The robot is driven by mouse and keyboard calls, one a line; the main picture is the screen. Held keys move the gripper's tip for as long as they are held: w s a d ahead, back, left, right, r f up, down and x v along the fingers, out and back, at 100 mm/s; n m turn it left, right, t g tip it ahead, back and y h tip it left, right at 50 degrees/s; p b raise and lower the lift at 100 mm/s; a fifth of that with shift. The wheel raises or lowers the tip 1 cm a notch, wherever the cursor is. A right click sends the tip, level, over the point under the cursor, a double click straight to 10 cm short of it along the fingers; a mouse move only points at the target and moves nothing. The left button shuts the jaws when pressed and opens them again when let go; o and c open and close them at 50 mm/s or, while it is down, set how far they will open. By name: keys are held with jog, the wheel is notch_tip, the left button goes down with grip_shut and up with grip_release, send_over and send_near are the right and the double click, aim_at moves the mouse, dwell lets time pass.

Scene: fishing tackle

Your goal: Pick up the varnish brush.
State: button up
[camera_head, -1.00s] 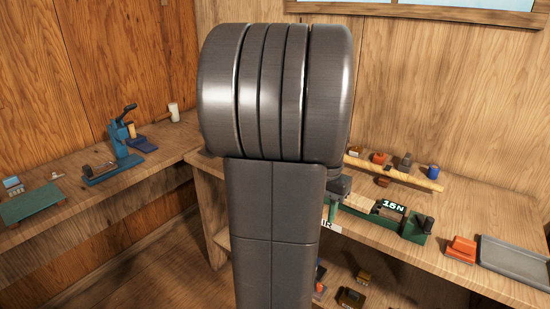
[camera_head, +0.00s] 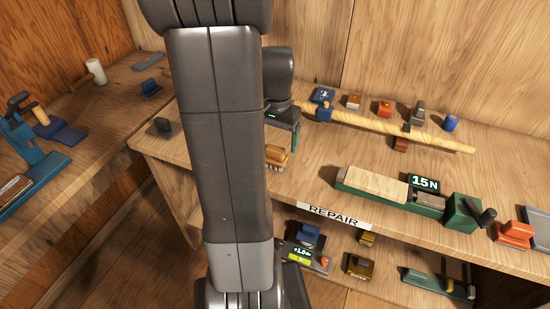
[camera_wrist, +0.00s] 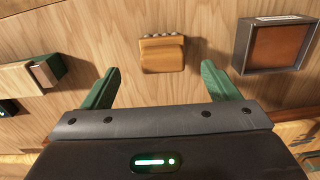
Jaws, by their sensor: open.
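An orange-tan block-like piece (camera_head: 276,155) lies on the repair bench in the head view. It looks like the varnish brush, though its shape is too small to be sure. In the wrist view the tan piece (camera_wrist: 162,55) shows a row of small grey studs along its far edge. My gripper (camera_wrist: 160,68) has its two green fingers spread wide, with the tan piece ahead between their tips and nothing held. In the head view my gripper (camera_head: 283,135) is just above and beside the piece, partly hidden behind my arm.
A long wooden rod (camera_head: 370,122) lies behind, with small blocks around it. A green fixture (camera_head: 390,190) marked 15N stands to the right. A dark box with a brown panel (camera_wrist: 275,45) is at right in the wrist view. A shelf with tools lies below.

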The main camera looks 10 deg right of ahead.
aim_at(275, 148)
jog(key=shift+w+a+f, duration=0.1)
jog(key=shift+a+f, duration=0.05)
jog(key=shift+f, duration=3.2)
jog(key=c, duration=1.1)
notch_tip(275, 148, up, 10)
jog(key=shift+r, duration=0.1)
jog(key=shift+o, duration=1.1)
jog(key=shift+c, duration=0.4)
